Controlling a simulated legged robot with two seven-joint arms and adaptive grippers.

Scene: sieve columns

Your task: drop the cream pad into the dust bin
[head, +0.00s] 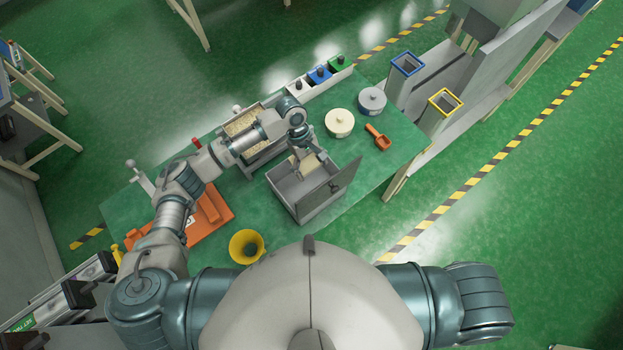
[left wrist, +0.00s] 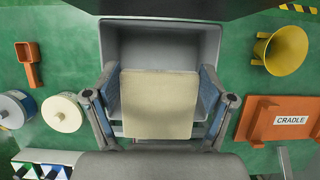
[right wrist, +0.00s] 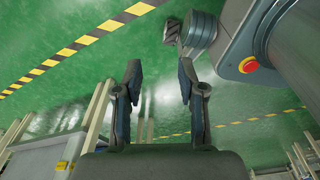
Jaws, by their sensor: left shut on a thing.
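The cream pad (left wrist: 158,103) is a flat square held between the two fingers of my left gripper (left wrist: 160,80), which is shut on it. In the head view the pad (head: 306,164) is partly hidden by my left gripper (head: 302,150). It is over the far left part of an open grey bin (head: 290,200), likely the dust bin. The left wrist view shows the bin's wall (left wrist: 215,50) behind the pad. I cannot tell the height of the pad over the bin floor. My right gripper (right wrist: 160,70) is open and empty, away from the table over the green floor.
A dark panel (head: 333,188) stands up at the bin's right side.

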